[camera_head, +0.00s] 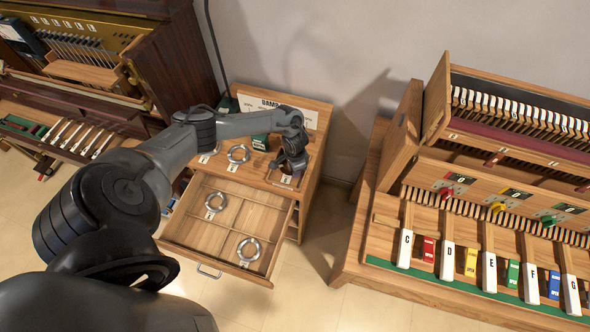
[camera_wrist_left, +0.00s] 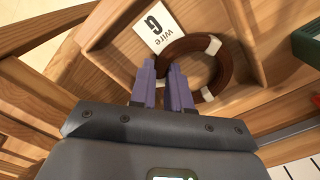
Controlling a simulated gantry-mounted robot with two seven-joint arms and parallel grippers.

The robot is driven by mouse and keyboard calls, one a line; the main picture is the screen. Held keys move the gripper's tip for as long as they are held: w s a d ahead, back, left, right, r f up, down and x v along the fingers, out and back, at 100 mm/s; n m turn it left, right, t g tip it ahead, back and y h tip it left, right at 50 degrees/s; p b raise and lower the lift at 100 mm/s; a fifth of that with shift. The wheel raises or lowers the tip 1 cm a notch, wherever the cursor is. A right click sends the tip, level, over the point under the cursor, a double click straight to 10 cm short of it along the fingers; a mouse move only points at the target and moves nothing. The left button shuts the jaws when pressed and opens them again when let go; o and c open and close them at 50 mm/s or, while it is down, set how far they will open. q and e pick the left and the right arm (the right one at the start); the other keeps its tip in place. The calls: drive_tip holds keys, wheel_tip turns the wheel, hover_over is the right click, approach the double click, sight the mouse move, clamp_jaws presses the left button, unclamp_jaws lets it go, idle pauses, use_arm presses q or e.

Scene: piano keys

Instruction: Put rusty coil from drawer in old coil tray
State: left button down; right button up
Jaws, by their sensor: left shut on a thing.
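The rusty coil (camera_wrist_left: 215,62) is a brown ring with white bands, seen in the left wrist view. It lies in or just over a wooden compartment (camera_wrist_left: 110,53) with a white "WIRE G" card (camera_wrist_left: 160,27). My left gripper (camera_wrist_left: 165,70) has its purple fingers shut on the near left side of the coil. In the head view my left gripper (camera_head: 292,168) points down at the right side of the cabinet top, above that compartment. The open drawer (camera_head: 188,230) below holds two silvery coils (camera_head: 248,249) in separate compartments. My right gripper is not in view.
Another silvery coil (camera_head: 238,154) lies on the cabinet top, left of my gripper, near a small dark green box (camera_head: 260,142). A keyboard model (camera_head: 460,215) with coloured blocks stands to the right. An upright piano (camera_head: 150,60) stands at the back left.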

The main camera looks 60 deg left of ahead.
use_arm(q)
drive_tip(key=c, duration=1.5)
unclamp_jaws()
drive_tip(key=shift+f, duration=0.1)
drive_tip(key=o, duration=0.4)
